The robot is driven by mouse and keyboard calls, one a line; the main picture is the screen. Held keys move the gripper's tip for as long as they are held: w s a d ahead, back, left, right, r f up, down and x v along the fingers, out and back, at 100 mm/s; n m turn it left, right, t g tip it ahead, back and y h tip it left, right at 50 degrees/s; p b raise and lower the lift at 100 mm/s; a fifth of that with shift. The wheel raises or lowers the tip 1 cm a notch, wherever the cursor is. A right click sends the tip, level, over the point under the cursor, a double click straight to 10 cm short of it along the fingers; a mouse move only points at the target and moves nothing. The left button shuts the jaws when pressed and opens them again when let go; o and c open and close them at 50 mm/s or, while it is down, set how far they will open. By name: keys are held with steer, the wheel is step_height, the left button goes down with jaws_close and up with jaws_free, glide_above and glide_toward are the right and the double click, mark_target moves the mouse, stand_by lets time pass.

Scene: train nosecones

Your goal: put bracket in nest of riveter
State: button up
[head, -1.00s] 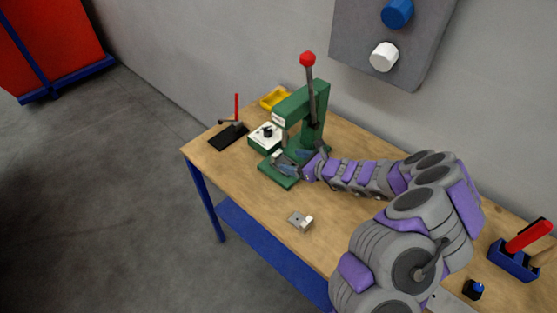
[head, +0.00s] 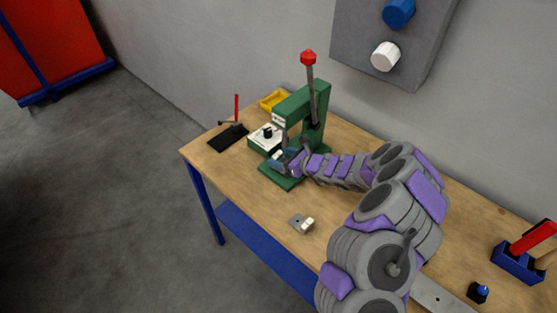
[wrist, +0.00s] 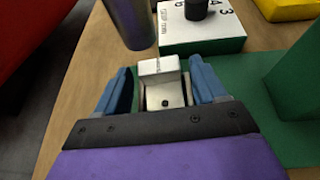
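The green riveter (head: 302,110), with a red-knobbed lever, stands upright on the bench. A pale metal bracket-like piece (wrist: 163,92), with a raised block and a flat part with a dark hole, is at its base; it also shows in the head view (head: 277,155). I cannot tell this piece apart from the nest around it. My gripper (wrist: 163,85) has its blue fingers apart, one on each side of the piece, with narrow dark gaps; in the head view it (head: 284,160) is low over the green base. Another grey piece with a light block (head: 301,223) lies on the bench front.
The riveter's ram (wrist: 130,22) hangs close beyond my left fingertip. A white-topped box with a black knob (head: 266,136), a yellow bin (head: 273,100) and a black mat (head: 228,137) are nearby. A blue tool holder (head: 517,262) stands at the right.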

steer(key=c, duration=1)
steer(key=shift+c, duration=0.2)
steer(key=shift+r, duration=0.1)
